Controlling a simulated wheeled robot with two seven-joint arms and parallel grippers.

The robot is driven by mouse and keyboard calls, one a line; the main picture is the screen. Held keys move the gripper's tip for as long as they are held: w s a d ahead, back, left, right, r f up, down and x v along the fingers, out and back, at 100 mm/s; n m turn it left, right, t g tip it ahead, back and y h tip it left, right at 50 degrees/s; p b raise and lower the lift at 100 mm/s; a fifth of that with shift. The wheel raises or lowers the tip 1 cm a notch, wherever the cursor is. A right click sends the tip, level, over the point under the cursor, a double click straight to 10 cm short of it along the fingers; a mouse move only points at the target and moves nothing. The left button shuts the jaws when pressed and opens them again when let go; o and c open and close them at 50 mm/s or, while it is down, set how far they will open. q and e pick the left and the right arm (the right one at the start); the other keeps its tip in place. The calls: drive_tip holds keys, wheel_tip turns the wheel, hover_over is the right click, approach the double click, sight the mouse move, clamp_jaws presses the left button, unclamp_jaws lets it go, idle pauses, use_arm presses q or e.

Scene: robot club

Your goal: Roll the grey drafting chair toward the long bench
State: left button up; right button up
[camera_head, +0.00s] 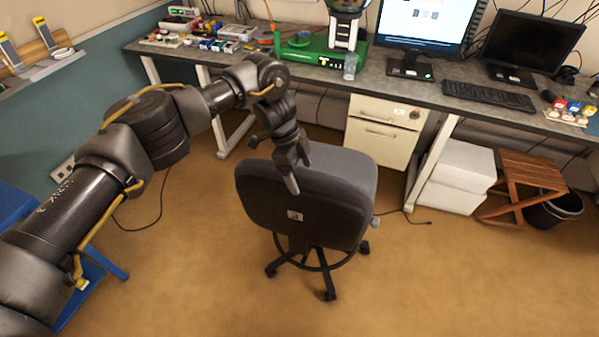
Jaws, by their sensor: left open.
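The grey drafting chair (335,215) stands on the tan floor in the middle of the view, its backrest toward me and its wheeled base below. The long bench (290,72) runs along the far wall beyond the chair. My left arm reaches in from the left, and my left gripper (285,172) is at the top left part of the backrest. The gripper is open, with one finger showing in front of the backrest. I cannot tell whether it touches the chair. My right gripper is out of view.
A white drawer cabinet (381,130) stands under the bench beyond the chair. White boxes (457,178), a wooden folding stool (524,182) and a black bin (556,210) are at the right. A cable (150,222) lies on the floor at left. The front right floor is clear.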

use_arm(q)
drive_tip(key=shift+r+p, duration=2.2)
drive_tip(key=shift+r, duration=1.4)
drive_tip(key=shift+f, duration=0.1)
